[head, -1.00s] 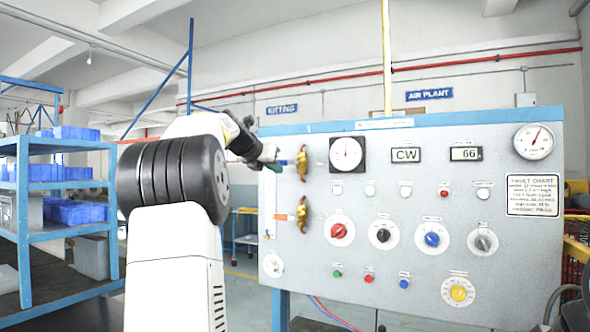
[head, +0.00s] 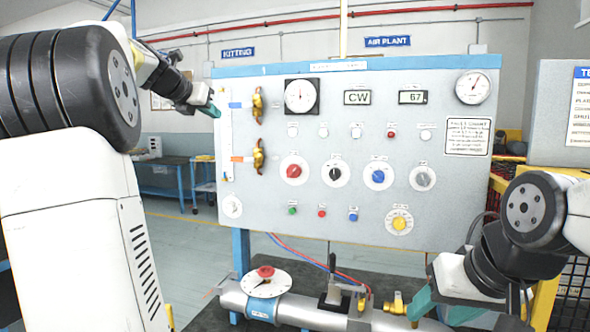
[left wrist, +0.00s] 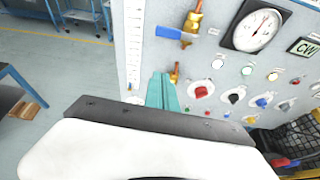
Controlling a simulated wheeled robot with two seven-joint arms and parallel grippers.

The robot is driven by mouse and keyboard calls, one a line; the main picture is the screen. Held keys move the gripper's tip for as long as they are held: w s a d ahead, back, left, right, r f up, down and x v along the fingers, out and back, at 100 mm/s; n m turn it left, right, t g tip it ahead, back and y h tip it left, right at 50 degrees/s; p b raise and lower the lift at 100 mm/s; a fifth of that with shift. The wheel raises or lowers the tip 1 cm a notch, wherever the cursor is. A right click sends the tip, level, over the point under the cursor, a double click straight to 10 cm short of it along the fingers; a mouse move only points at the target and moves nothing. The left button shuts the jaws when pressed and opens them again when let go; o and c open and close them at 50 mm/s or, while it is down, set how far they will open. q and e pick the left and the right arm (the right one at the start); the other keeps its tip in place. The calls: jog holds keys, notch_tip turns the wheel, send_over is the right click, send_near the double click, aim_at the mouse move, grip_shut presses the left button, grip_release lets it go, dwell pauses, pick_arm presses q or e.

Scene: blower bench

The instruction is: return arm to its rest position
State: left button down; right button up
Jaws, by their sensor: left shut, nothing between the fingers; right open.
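My left gripper (head: 211,109) is shut and empty, at the upper left edge of the grey control panel (head: 455,230). Its teal fingers also show together in the left wrist view (left wrist: 161,91). The upper brass valve (head: 257,104) with a blue handle is just right of the fingertips in the head view, apart from them. The lower brass valve (head: 258,156) has an orange handle. My right gripper (head: 440,305) is open at the lower right, its teal fingers by the brass fittings of the pipe. The pipe partly hides behind it.
A silver pipe (head: 322,318) with a red-knobbed round dial (head: 266,272) lies on the dark bench below the panel. A grey box with a sign (head: 555,110) stands at the right. Open floor (head: 185,240) lies left of the panel.

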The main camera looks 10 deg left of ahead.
pick_arm(q)
jog(key=s+d+f+m+g+h, duration=0.1)
jog(key=s+d+f+m+g, duration=0.2)
jog(key=s+d+f+m, duration=0.7)
jog(key=s+d+f+m+g, duration=0.2)
jog(key=s+d+f+m, duration=0.4)
jog(key=s+f+m, duration=0.4)
jog(key=s+d+f+m+g, duration=0.2)
jog(key=s+d+f+m, duration=0.4)
jog(key=s+f+m, duration=0.4)
jog(key=s+m, duration=0.1)
jog(key=m, duration=0.3)
jog(key=shift+s+d+f+m+y, duration=0.25)
jog(key=shift+s+f+m+y, duration=0.05)
jog(key=shift+s+y, duration=0.1)
